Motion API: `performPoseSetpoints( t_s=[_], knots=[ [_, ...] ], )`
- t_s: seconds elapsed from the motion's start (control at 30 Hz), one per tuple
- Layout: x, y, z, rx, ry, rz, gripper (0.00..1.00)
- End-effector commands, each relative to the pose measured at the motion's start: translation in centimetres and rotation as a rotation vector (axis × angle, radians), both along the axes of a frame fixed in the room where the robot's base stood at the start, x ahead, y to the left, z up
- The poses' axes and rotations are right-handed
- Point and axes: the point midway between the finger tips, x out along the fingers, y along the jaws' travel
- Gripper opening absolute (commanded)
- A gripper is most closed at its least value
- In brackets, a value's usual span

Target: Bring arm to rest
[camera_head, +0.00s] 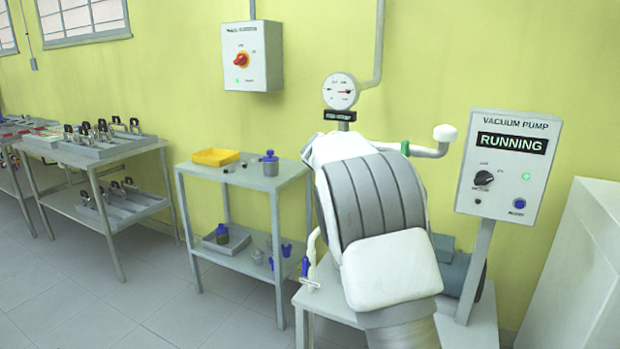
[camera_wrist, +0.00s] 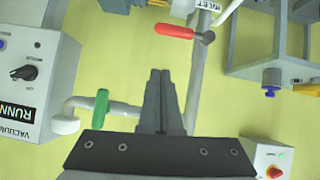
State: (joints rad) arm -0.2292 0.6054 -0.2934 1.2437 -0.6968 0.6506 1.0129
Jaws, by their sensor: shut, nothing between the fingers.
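My gripper (camera_wrist: 160,75) shows in the wrist view with its two dark fingers together, shut and empty. It is apart from the pipes and valve handles around it. In the head view my arm, in white and grey sections, stands folded in front of the vacuum pump bench; the gripper itself is hidden there.
The wrist view shows a red valve handle (camera_wrist: 174,31) and a green one (camera_wrist: 101,108) near the fingers. The vacuum pump panel (camera_head: 508,165) reads RUNNING. A gauge (camera_head: 341,91) rises behind my arm. A shelf cart (camera_head: 240,175) stands left; floor (camera_head: 150,300) there is clear.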

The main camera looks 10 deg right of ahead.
Motion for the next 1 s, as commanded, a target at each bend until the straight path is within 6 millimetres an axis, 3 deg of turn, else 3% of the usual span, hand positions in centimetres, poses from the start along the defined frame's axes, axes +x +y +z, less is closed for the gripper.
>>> performPoseSetpoints(
  t_s=[0.27,0.5,0.77,1.0],
  knots=[
    [-9.8,-1.0,3.4,0.098,0.109,0.036,0.00],
    [-19.4,0.2,4.5,0.170,0.205,0.128,0.00],
    [-30.2,2.6,3.9,0.220,0.291,0.264,0.00],
    [-39.6,5.5,1.4,0.237,0.355,0.406,0.00]
  ],
)
